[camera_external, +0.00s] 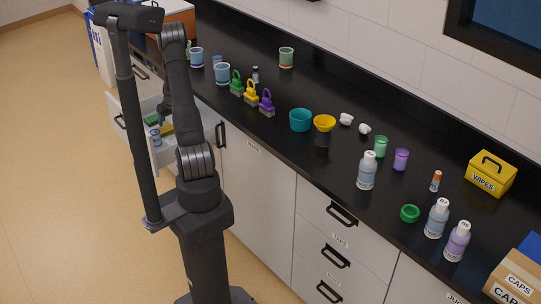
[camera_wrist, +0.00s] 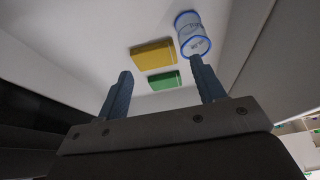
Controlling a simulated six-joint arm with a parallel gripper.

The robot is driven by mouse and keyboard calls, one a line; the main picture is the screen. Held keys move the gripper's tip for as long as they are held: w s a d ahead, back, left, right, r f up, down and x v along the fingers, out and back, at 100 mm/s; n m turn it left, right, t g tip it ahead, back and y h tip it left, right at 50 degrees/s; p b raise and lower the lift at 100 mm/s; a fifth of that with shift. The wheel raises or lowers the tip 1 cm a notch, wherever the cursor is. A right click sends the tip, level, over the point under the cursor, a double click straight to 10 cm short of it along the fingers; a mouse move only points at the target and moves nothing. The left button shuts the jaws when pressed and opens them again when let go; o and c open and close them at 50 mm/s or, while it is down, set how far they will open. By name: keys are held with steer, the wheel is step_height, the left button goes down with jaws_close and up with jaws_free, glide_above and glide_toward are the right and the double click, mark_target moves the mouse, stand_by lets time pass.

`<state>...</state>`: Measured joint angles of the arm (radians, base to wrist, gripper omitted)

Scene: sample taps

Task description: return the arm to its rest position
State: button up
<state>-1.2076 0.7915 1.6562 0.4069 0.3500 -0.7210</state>
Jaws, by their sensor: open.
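My arm (camera_external: 182,110) stands upright from its base in front of the counter, with its upper joint high at the top left of the external view. My gripper (camera_wrist: 161,68) shows in the wrist view with its two fingers wide apart and nothing between them. It faces into a pale drawer (camera_wrist: 75,45). In the external view the gripper itself is hard to make out. The open drawer (camera_external: 196,143) there is beside my arm, partly hidden by it.
In the wrist view the drawer holds a yellow block (camera_wrist: 153,54), a green block (camera_wrist: 163,80) and a blue-rimmed jar (camera_wrist: 192,35). The black counter (camera_external: 215,108) carries cups, bottles, coloured taps and a yellow wipes box (camera_external: 490,174). The floor (camera_external: 60,150) at left is clear.

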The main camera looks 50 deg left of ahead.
steer(key=w+d+r, duration=0.1)
steer(key=w+r, duration=0.1)
steer(key=r, duration=1.3)
steer(key=w+d+r, duration=0.1)
steer(key=w+r, duration=0.2)
steer(key=r, duration=1.2)
steer(key=shift+w+r+m, duration=0.2)
steer(key=shift+m, duration=0.1)
